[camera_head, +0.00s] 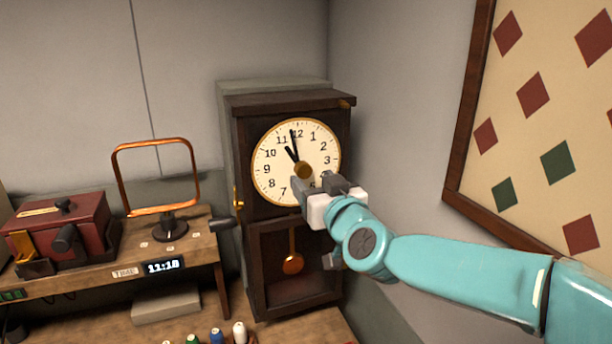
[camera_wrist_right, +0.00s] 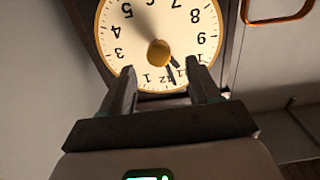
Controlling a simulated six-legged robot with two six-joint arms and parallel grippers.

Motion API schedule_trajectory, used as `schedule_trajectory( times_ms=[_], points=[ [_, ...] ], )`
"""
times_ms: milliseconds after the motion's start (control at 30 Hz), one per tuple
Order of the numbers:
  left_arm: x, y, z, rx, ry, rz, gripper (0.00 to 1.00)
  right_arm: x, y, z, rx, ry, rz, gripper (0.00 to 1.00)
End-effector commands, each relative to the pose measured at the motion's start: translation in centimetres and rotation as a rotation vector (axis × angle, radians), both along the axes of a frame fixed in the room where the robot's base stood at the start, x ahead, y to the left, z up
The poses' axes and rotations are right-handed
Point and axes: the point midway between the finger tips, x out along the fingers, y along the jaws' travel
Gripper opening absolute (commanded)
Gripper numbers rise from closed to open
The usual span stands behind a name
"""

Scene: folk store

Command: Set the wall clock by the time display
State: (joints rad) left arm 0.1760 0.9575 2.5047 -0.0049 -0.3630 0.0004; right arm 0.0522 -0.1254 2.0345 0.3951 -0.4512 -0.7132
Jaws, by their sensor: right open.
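The wall clock (camera_head: 268,162) is a dark wooden case with a cream dial, a gold rim and a gold centre knob (camera_head: 302,169). Its short hand points near 11 and its long hand just before 12. The time display (camera_head: 163,267), a small lit panel on the bench's front edge, seems to read 11:10; the last digit is blurry. My right gripper (camera_head: 316,186) is open in front of the lower dial, hiding part of it near 6. In the right wrist view, where the dial appears upside down, its fingers (camera_wrist_right: 164,78) are spread either side of the knob (camera_wrist_right: 158,53), apart from it.
A wooden bench (camera_head: 200,250) stands left of the clock, with a red box (camera_head: 85,222) and an orange-framed stand (camera_head: 116,178). Several thread spools (camera_head: 239,332) stand on the lower surface. A pendulum (camera_head: 293,263) hangs below the dial. A framed diamond-patterned panel (camera_head: 475,190) is on the right wall.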

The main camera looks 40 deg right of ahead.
Motion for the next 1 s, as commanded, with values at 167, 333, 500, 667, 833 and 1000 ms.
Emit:
schedule_trajectory(
  times_ms=[167, 333, 500, 667, 833, 1000],
  points=[
    [0.0, 0.0, -0.1, 0.000, 0.000, 0.000, 0.72, 1.9, -0.5, -0.1, -0.001, 0.002, -0.001, 0.62],
    [0.0, 0.0, -0.1, 0.000, 0.000, 0.000, 0.72, 3.7, -0.9, -0.1, -0.001, 0.002, 0.000, 0.62],
    [0.0, 0.0, -0.1, 0.000, 0.000, 0.000, 0.72, 4.5, -1.1, 0.0, 0.000, 0.001, 0.000, 0.62],
    [0.0, 0.0, 0.0, 0.000, 0.000, 0.000, 0.72, 4.8, -1.2, 0.0, 0.000, 0.001, 0.000, 0.62],
    [0.0, 0.0, 0.0, 0.000, 0.000, 0.000, 0.72, 4.8, -1.2, 0.0, 0.000, 0.001, 0.000, 0.62],
    [0.0, 0.0, 0.0, 0.000, 0.000, 0.000, 0.72, 4.7, -1.2, 0.0, -0.001, 0.001, 0.000, 0.23]
  ],
)
